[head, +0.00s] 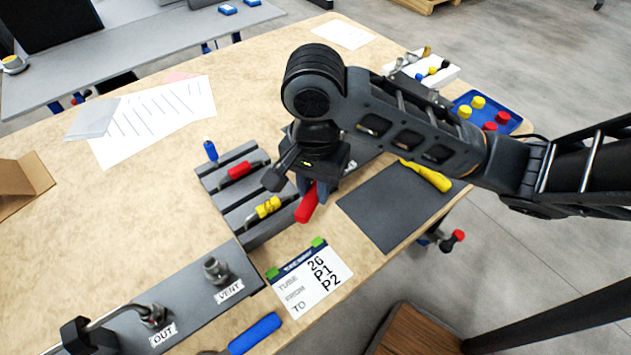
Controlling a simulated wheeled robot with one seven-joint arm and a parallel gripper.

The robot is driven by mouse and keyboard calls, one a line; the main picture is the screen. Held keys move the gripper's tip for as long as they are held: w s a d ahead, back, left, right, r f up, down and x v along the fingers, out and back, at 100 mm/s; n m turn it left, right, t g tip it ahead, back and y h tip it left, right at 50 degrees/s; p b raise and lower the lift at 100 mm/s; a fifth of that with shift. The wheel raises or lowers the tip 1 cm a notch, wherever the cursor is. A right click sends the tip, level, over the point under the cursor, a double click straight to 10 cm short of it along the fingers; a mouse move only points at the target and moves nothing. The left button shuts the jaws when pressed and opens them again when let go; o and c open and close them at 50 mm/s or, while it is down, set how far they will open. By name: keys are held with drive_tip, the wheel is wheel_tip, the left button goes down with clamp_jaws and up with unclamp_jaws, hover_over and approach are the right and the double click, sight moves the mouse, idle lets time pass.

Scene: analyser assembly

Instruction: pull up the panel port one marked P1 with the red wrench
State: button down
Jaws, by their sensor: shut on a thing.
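My gripper (317,188) is over the middle of the table, just right of the grey tool rack (229,206). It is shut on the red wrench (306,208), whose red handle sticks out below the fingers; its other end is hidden. A grey panel (193,290) at the lower left carries a fitting marked OUT (153,314) and a fitting marked VENT (215,268). No port marked P1 shows on the visible part of the panel.
The rack holds a red-handled tool (241,169) and a yellow one (266,207). A dark mat (398,207) with a yellow-handled tool (428,175) lies right of my gripper. A blue handle (256,333) is at the front.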

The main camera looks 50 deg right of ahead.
drive_tip(key=shift+r, duration=0.1)
drive_tip(key=shift+s+a+r+p, duration=0.15)
drive_tip(key=shift+s+r+p, duration=0.35)
drive_tip(key=shift+s+p, duration=0.15)
wheel_tip(320, 180, up, 8)
drive_tip(key=s+p, duration=0.1)
drive_tip(key=p, duration=0.5)
drive_tip(key=shift+s+a, duration=0.3)
drive_tip(key=shift+f, duration=0.15)
